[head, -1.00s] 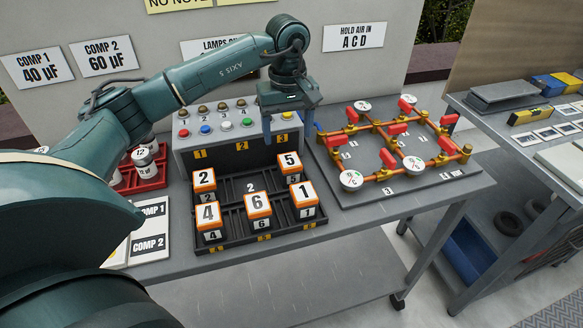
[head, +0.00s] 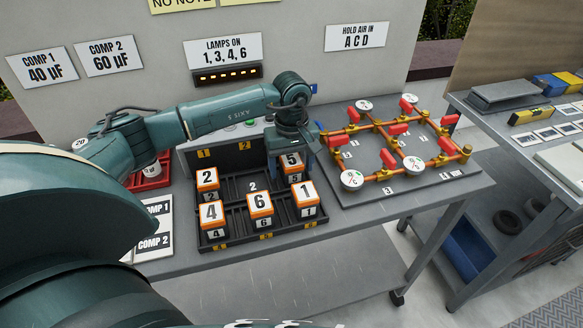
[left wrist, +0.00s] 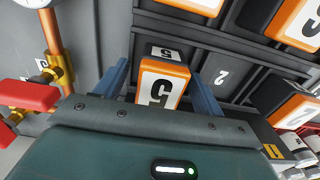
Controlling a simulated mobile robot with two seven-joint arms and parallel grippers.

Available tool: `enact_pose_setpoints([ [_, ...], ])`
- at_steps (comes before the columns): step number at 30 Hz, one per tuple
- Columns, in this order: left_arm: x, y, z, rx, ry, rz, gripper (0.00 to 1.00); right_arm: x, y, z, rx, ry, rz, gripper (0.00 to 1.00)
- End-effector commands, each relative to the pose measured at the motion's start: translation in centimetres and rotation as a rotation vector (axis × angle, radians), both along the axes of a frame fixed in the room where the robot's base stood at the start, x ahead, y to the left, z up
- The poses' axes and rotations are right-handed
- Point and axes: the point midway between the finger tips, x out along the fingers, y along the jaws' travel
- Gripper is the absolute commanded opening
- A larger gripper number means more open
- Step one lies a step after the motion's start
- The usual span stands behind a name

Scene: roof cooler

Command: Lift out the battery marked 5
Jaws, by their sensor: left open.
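The battery marked 5 (head: 291,165) is a dark block with an orange-edged white top. It stands upright in the back right slot of the black battery tray (head: 276,232). My left gripper (head: 293,160) is down over it. In the left wrist view, the battery marked 5 (left wrist: 162,84) lies between the two blue-grey fingers of my left gripper (left wrist: 160,85), which are open, one on each side. Batteries marked 2 (head: 207,178), 4 (head: 211,213), 6 (head: 260,204) and 1 (head: 305,193) stand in other slots. My right gripper is not in view.
The control box (head: 196,160) stands behind the tray, partly hidden by my left arm. A copper pipe board (head: 378,200) with red handles is close on the right. A red rack (head: 150,183) is on the left. Signs hang on the wall behind.

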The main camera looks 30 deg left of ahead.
Motion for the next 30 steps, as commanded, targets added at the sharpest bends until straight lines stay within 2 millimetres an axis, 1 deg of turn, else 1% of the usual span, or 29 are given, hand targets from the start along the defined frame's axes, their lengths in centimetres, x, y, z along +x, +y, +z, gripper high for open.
enact_pose_setpoints([
  [1, 0.01, 0.0, 0.02, 0.0, 0.0, 0.0, 0.67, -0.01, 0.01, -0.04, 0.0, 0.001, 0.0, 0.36],
  [2, 0.01, 0.01, 0.02, 0.0, 0.0, 0.0, 0.64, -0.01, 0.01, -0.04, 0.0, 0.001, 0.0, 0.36],
  [21, 0.03, 0.03, 0.08, 0.0, 0.0, 0.001, 0.12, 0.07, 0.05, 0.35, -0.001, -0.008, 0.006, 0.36],
  [28, 0.08, 0.03, 0.25, 0.0, -0.004, 0.001, 0.11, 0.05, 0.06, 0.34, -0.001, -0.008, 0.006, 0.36],
  [30, 0.13, 0.03, 0.67, 0.0, -0.005, 0.001, 0.11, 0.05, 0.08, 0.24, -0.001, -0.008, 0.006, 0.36],
])
